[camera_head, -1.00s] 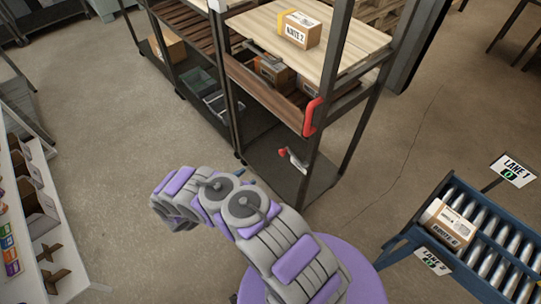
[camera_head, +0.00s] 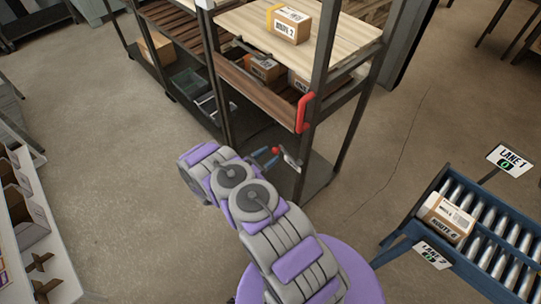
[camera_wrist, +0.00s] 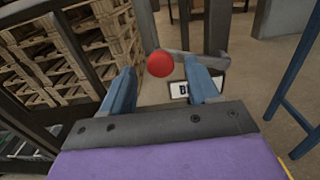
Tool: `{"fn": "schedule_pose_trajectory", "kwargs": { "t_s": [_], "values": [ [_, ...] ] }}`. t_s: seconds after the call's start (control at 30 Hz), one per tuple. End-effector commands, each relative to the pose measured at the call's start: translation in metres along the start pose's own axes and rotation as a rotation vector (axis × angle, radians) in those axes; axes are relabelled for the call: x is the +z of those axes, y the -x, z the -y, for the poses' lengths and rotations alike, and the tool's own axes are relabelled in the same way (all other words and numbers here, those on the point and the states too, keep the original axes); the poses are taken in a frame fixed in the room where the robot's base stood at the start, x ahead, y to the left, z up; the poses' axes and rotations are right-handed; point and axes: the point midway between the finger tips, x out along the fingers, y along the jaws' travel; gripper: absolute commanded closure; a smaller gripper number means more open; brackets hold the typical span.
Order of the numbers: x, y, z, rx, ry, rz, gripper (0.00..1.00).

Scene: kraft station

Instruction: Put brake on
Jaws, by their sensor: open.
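The brake lever (camera_head: 290,158) is a grey bar with a red ball knob (camera_head: 276,150), low on the near post of the shelf cart (camera_head: 321,70). The knob also shows in the wrist view (camera_wrist: 160,63), in front of my fingers and between their lines. My gripper (camera_head: 265,157) has blue fingers and is open and empty, close to the left of the knob. In the wrist view my gripper (camera_wrist: 163,85) spans the knob from left and right. I cannot tell whether a finger touches it. A white label (camera_wrist: 183,91) starting with "B" is partly hidden behind the right finger.
A red handle (camera_head: 304,112) sits above the lever on the cart. A box (camera_head: 288,24) stands on the cart's top board. A roller conveyor (camera_head: 480,235) with a box (camera_head: 446,217) is at right. A shelf (camera_head: 35,225) is at left. The floor between is clear.

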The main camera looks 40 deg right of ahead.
Motion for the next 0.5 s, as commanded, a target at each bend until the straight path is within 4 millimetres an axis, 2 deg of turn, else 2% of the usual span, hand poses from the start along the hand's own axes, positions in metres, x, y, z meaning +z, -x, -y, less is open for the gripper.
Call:
{"fn": "schedule_pose_trajectory", "kwargs": {
  "t_s": [0.2,0.5],
  "values": [
    [0.000,-0.015,0.000,0.001,0.000,0.001,0.40],
    [0.001,-0.017,0.000,0.001,0.000,0.001,0.41]
  ]
}}
